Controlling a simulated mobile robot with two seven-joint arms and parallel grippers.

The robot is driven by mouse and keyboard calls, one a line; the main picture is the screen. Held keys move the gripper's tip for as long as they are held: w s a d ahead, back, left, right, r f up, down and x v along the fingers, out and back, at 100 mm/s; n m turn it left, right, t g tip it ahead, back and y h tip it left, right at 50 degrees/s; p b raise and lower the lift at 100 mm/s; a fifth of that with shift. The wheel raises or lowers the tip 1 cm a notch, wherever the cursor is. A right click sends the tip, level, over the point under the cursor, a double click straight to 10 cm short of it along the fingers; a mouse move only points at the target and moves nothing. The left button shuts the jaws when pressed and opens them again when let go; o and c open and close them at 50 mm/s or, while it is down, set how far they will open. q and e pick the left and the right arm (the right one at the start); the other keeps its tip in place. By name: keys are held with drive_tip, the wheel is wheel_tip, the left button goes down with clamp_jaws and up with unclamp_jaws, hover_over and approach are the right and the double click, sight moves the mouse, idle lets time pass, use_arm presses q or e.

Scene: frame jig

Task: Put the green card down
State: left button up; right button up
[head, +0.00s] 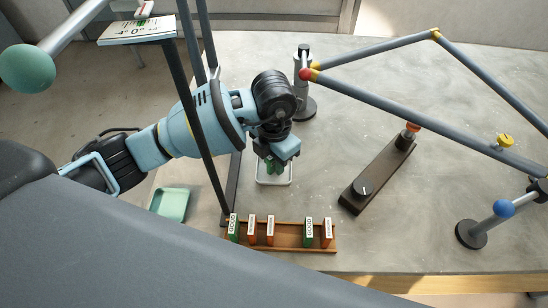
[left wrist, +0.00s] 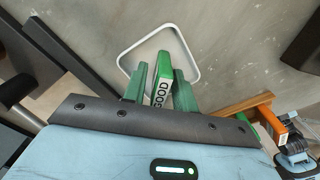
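My left gripper (head: 273,162) is low over a small white tray with rounded corners (head: 275,183). In the left wrist view the green fingers of my left gripper (left wrist: 161,82) are shut on the green card (left wrist: 166,66), which has a white GOOD label. The white tray (left wrist: 124,58) shows beyond and around the card's tip. I cannot tell whether the card touches the tray.
A wooden rack (head: 280,240) near the front edge holds several green and orange cards. A green dish (head: 171,204) is left of the tray. A dark block with a knob (head: 378,174) and a tube frame (head: 420,110) on stands are to the right.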

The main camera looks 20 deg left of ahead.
use_arm(q)
drive_tip(key=shift+o, duration=0.4)
wheel_tip(320, 180, up, 12)
drive_tip(key=p, duration=0.1)
drive_tip(key=shift+r, duration=0.2)
